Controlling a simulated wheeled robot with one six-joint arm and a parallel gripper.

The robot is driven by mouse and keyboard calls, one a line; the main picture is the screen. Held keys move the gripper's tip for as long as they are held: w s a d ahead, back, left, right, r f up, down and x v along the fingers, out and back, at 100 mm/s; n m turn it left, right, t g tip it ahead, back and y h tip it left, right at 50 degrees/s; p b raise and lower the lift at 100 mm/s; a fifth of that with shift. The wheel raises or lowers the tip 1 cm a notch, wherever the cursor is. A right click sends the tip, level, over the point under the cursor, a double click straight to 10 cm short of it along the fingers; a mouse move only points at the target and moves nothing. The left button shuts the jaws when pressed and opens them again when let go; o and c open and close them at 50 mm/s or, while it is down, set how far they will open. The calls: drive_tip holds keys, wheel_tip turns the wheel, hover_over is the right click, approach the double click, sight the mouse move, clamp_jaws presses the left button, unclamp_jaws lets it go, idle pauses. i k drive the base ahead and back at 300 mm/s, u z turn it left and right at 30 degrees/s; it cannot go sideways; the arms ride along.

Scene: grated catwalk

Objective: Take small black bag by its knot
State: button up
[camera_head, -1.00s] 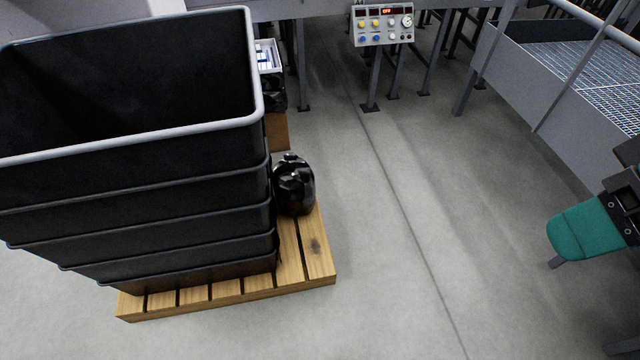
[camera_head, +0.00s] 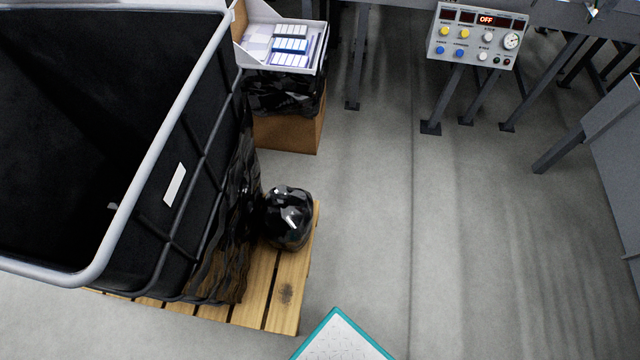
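The small black bag (camera_head: 288,220) is a glossy, rounded, lumpy bundle. It sits upright on the right part of a wooden pallet (camera_head: 284,292), close beside a tall black bin (camera_head: 190,130). The knot is not clearly distinguishable; the bag's top shows only dark folds and bright highlights. My gripper is not in view, and nothing is seen touching the bag.
Behind the bag, a brown box (camera_head: 290,133) with black plastic stands under a white tray (camera_head: 318,58). A control panel (camera_head: 478,36) reading OFF stands at the back. Open concrete floor lies right of the pallet. A teal-edged white panel (camera_head: 342,340) shows at the bottom.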

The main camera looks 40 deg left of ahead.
sight(285, 221)
drive_tip(key=i, duration=2)
drive_tip(key=u, duration=4.55)
